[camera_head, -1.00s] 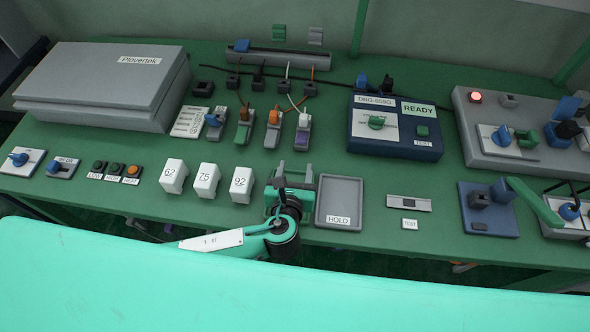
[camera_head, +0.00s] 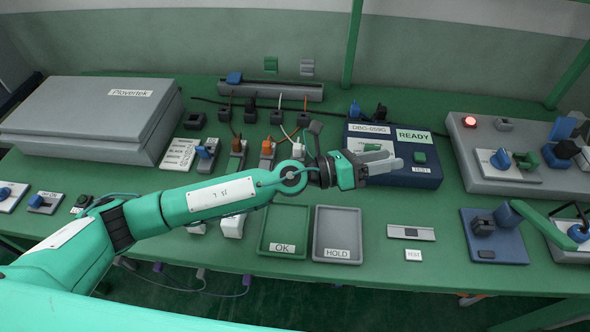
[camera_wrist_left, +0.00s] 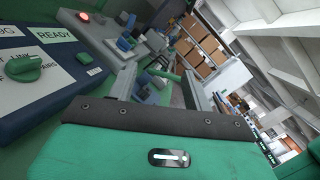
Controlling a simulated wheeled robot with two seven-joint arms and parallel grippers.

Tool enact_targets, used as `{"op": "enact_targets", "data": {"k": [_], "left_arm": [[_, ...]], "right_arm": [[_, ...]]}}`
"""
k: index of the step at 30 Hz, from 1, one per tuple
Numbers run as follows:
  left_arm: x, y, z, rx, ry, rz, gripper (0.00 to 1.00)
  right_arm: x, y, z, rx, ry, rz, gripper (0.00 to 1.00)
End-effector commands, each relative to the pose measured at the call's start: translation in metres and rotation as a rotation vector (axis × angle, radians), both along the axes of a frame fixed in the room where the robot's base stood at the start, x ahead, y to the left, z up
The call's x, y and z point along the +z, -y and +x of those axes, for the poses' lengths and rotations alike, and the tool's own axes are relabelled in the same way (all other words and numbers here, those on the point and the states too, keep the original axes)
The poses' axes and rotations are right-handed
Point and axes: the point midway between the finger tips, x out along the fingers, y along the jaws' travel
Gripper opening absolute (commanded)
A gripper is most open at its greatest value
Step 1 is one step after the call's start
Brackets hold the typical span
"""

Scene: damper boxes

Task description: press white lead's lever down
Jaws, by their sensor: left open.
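My left gripper (camera_head: 388,163) is open and empty, pointing right in front of the blue DBG-659G box (camera_head: 362,134). In the left wrist view the open fingers (camera_wrist_left: 160,85) have nothing between them. My right gripper is not in view.
The OK tray (camera_head: 263,236) and HOLD tray (camera_head: 318,247) lie in front. A grey panel (camera_head: 470,150) with a lit red lamp stands right. The Plovertek case (camera_head: 60,120) is at left.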

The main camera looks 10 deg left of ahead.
Motion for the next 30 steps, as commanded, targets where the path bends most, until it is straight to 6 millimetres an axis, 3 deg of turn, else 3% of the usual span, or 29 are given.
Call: {"op": "enact_targets", "data": {"k": [7, 14, 20, 24, 30], "left_arm": [[-0.018, 0.003, -0.006, -0.279, -0.209, 0.288, 0.51], [-0.039, -0.031, 0.008, -0.297, -0.467, 0.674, 0.51], [-0.042, -0.086, 0.036, -0.089, -0.701, 1.015, 0.51], [-0.029, -0.130, 0.057, 0.153, -0.847, 1.198, 0.51], [-0.006, -0.174, 0.073, 0.448, -0.969, 1.323, 0.51]], "right_arm": [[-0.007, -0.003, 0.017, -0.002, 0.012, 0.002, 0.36], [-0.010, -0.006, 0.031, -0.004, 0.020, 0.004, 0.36], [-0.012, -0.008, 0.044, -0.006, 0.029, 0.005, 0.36], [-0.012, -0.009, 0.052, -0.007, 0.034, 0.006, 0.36], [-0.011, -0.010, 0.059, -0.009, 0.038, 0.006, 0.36]]}}
